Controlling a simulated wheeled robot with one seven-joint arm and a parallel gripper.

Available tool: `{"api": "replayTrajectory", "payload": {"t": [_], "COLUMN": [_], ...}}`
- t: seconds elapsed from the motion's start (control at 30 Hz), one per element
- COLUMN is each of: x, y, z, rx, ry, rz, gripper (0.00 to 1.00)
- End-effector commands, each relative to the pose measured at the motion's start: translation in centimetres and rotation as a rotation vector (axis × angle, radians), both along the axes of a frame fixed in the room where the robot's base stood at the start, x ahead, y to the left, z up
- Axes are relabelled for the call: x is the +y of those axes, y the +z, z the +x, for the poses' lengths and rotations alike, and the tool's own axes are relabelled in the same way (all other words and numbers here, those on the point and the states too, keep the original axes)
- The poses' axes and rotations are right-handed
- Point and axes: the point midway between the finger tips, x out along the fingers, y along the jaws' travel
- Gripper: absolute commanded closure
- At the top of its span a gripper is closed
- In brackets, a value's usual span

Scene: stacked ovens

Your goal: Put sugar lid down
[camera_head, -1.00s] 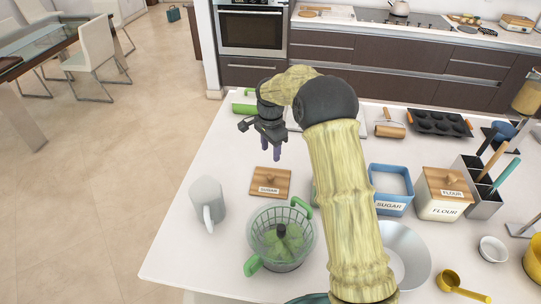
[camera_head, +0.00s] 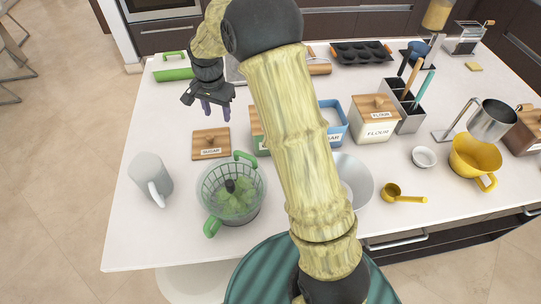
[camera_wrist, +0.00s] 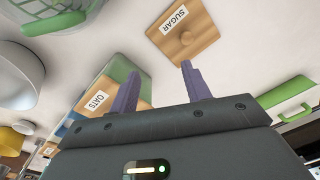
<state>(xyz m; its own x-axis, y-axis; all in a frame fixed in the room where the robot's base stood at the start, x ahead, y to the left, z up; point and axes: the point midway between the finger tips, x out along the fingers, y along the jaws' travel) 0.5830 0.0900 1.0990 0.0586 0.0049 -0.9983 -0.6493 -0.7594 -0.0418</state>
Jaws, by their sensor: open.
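The sugar lid (camera_head: 211,144) is a square wooden board with a round knob and a SUGAR label. It lies flat on the white counter, left of the canisters; it also shows in the wrist view (camera_wrist: 183,35). My gripper (camera_head: 216,107) is above the counter behind the lid, its purple fingers apart and empty. In the wrist view the fingers (camera_wrist: 157,82) are spread, with the lid beyond them and not held. The blue sugar canister (camera_head: 333,121) stands open on the right, partly hidden by my arm.
A green salad spinner (camera_head: 231,192) and a grey pitcher (camera_head: 150,180) stand in front of the lid. The oats canister (camera_wrist: 105,97), flour canister (camera_head: 374,119) and metal bowl (camera_head: 354,181) are to the right. Counter left of the lid is clear.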

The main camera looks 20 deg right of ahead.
Motion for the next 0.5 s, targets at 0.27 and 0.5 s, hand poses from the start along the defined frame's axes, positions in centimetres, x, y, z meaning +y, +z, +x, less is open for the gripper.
{"api": "replayTrajectory", "payload": {"t": [0.27, 0.5], "x": [-4.4, -7.5], "y": [2.3, 2.8], "z": [-8.5, -17.1], "rx": [-0.072, -0.131], "ry": [0.288, 0.526], "rz": [-0.026, -0.067], "gripper": [0.52, 0.52]}}
